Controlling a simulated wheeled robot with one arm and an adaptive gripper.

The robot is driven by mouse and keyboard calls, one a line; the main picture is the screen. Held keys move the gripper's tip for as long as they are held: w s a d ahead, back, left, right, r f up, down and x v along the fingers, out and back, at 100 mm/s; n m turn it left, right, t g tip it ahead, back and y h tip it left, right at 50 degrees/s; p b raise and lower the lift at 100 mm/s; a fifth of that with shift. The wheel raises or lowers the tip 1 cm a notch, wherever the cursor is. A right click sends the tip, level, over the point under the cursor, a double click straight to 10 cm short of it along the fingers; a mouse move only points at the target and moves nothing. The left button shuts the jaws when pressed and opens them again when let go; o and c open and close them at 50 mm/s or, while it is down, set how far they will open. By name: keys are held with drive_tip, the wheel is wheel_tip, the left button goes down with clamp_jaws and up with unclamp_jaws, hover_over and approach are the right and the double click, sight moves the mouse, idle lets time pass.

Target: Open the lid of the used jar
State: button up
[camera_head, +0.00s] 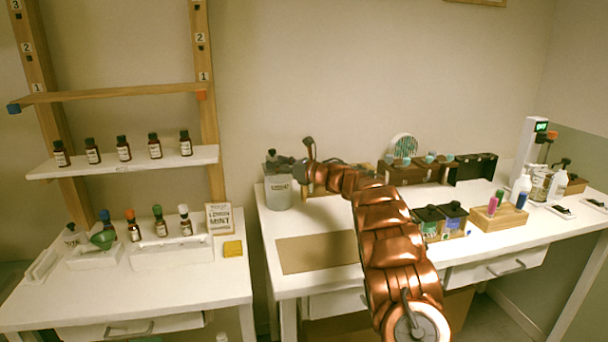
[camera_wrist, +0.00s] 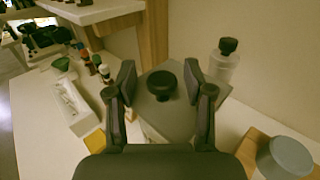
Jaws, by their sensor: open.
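The used jar (camera_head: 279,193) is a grey container with a small label at the back left of the right-hand table. Its grey lid (camera_wrist: 172,112) with a round dark knob (camera_wrist: 161,84) shows in the wrist view. My gripper (camera_wrist: 164,78) is open, with one dark finger on each side of the knob and a gap on both sides. In the head view my gripper (camera_head: 290,163) is over the top of the jar and partly hides it. The lid appears to sit on the jar. I cannot tell the exact height of the fingertips relative to the knob.
A clear bottle with a black cap (camera_wrist: 226,62) stands behind the jar near the wall. A grey round object (camera_wrist: 288,156) sits at the lower right. A brown mat (camera_head: 315,254) lies bare in front. Small bottles (camera_head: 160,222) stand on the left table.

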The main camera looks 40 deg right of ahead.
drive_tip(key=b+v, duration=0.2)
drive_tip(key=v, duration=0.5)
wheel_tip(320, 180, up, 12)
drive_tip(key=s+m+g+h+p, duration=0.15)
drive_tip(key=m+h+p, duration=0.25)
drive_tip(key=m+h, duration=1.25)
drive_tip(key=s+a+f+m+g+y+p, duration=0.1)
drive_tip(key=s+a+f+m+g, duration=0.1)
drive_tip(key=s+m, duration=0.4)
drive_tip(key=s+a+f+m+g+y+p, duration=0.1)
drive_tip(key=s+a+f+m+g, duration=0.1)
drive_tip(key=s+m, duration=0.5)
drive_tip(key=a+m+g, duration=0.1)
drive_tip(key=a, duration=0.1)
drive_tip(key=shift+a+f+g, duration=0.15)
drive_tip(key=shift+a+g, duration=0.15)
drive_tip(key=shift+g, duration=0.05)
